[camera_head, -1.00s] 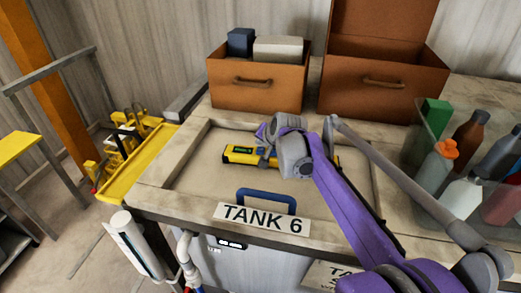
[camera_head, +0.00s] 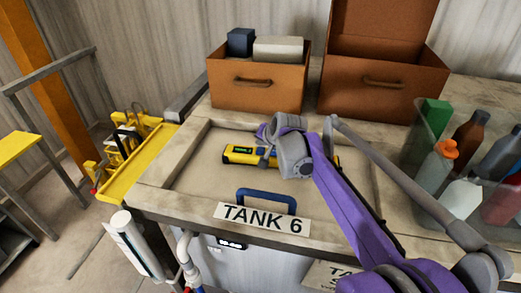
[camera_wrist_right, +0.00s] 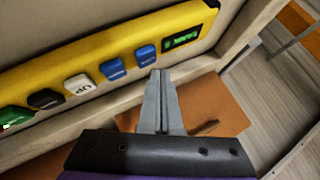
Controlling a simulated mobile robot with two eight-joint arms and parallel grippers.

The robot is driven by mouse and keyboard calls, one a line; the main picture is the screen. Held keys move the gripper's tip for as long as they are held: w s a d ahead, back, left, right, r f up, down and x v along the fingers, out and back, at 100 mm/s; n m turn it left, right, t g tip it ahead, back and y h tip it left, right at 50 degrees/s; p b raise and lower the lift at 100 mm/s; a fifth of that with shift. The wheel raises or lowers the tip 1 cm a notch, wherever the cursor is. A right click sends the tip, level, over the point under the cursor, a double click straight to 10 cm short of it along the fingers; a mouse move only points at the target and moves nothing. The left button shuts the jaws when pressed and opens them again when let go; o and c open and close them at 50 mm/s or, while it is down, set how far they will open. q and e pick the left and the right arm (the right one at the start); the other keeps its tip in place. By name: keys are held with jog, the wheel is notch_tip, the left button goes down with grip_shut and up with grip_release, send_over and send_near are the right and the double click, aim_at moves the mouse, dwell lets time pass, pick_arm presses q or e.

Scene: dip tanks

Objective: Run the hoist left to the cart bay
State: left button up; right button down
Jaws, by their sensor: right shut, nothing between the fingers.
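A yellow control pendant (camera_head: 238,154) lies on the lid marked TANK 6 (camera_head: 262,217). The right wrist view shows its face (camera_wrist_right: 105,47) with a green-lit display (camera_wrist_right: 181,39), two blue buttons, a white UP button (camera_wrist_right: 80,85), a black button and a green one. My right gripper (camera_head: 268,150) is shut and empty over the pendant. In the right wrist view its fingertips (camera_wrist_right: 161,73) are close beside the blue button (camera_wrist_right: 145,55) nearest the display. I cannot tell whether they touch it. My left gripper is out of view. I cannot make out the hoist.
Two brown boxes (camera_head: 258,96) (camera_head: 375,101) stand behind the lid. A clear bin of bottles (camera_head: 432,172) is at the right. A blue handle (camera_head: 266,194) rises at the lid's front. Yellow equipment (camera_head: 135,165) and a yellow-topped stand (camera_head: 15,148) are at the left, with floor between.

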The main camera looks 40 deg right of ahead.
jog(key=shift+f, duration=0.1)
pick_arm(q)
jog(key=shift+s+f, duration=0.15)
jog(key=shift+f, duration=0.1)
pick_arm(e)
jog(key=shift+f, duration=0.3)
